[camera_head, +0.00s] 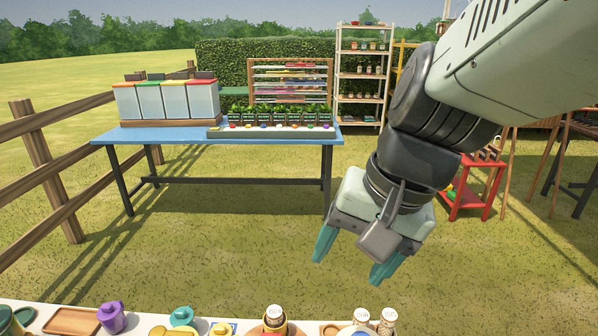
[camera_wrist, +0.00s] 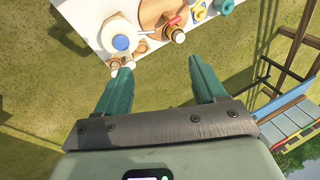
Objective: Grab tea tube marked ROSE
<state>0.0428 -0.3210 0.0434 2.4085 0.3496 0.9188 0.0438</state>
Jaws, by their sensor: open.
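My gripper (camera_head: 352,261) is open and empty, fingers down, above the grass beyond the near table.
A blue table (camera_head: 170,136) with lidded bins (camera_head: 168,99) and potted plants stands behind. Open grass lies between the tables.

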